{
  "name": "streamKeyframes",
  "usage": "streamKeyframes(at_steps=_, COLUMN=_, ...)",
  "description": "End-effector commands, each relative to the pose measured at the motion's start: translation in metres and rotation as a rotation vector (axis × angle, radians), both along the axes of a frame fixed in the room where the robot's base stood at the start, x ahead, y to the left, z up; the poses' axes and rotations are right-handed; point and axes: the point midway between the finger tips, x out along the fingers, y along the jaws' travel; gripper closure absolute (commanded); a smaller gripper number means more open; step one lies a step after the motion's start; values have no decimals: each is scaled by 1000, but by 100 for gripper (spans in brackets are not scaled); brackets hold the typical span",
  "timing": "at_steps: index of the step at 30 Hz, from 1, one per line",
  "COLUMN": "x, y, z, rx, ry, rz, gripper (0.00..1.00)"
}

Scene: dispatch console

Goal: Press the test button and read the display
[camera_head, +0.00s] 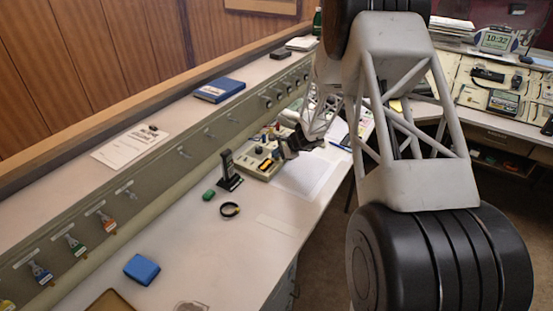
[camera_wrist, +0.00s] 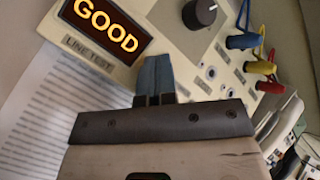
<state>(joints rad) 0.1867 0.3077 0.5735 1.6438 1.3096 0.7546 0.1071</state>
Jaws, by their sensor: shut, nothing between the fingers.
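A pale tester box (camera_wrist: 205,60) fills the upper part of the wrist view. Its display (camera_wrist: 107,27) is lit and reads "GOOD" in yellow letters. A label below it (camera_wrist: 88,43) reads "LINE TEST". My gripper (camera_wrist: 155,62) is shut and empty, its fingertips over the panel just right of the display's lower corner. The test button is not visible; I cannot tell whether the fingertips touch it. In the head view the tester (camera_head: 256,166) stands on the desk, with my gripper (camera_head: 284,150) at its right end.
A black knob (camera_wrist: 199,14) and blue, red and yellow plugs (camera_wrist: 262,66) stand up from the panel. A printed sheet (camera_head: 305,176) lies beside the tester. A black upright holder (camera_head: 228,172), a tape roll (camera_head: 230,209) and a blue box (camera_head: 142,269) stand on the desk nearer.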

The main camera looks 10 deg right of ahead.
Motion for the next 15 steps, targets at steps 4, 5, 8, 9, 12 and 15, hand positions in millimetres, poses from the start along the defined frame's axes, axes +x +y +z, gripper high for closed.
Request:
streamKeyframes(at_steps=4, x=0, y=0, z=3, rx=0, ry=0, rz=0, gripper=100)
streamKeyframes(at_steps=5, x=0, y=0, z=4, rx=0, ry=0, rz=0, gripper=100)
streamKeyframes(at_steps=8, x=0, y=0, z=8, rx=0, ry=-1, rz=1, gripper=100)
streamKeyframes(at_steps=9, x=0, y=0, z=10, rx=0, ry=-1, rz=1, gripper=100)
streamKeyframes(at_steps=12, x=0, y=0, z=13, rx=0, ry=0, rz=0, gripper=100)
streamKeyframes(at_steps=15, x=-1, y=0, z=15, rx=0, ry=1, rz=1, gripper=100)
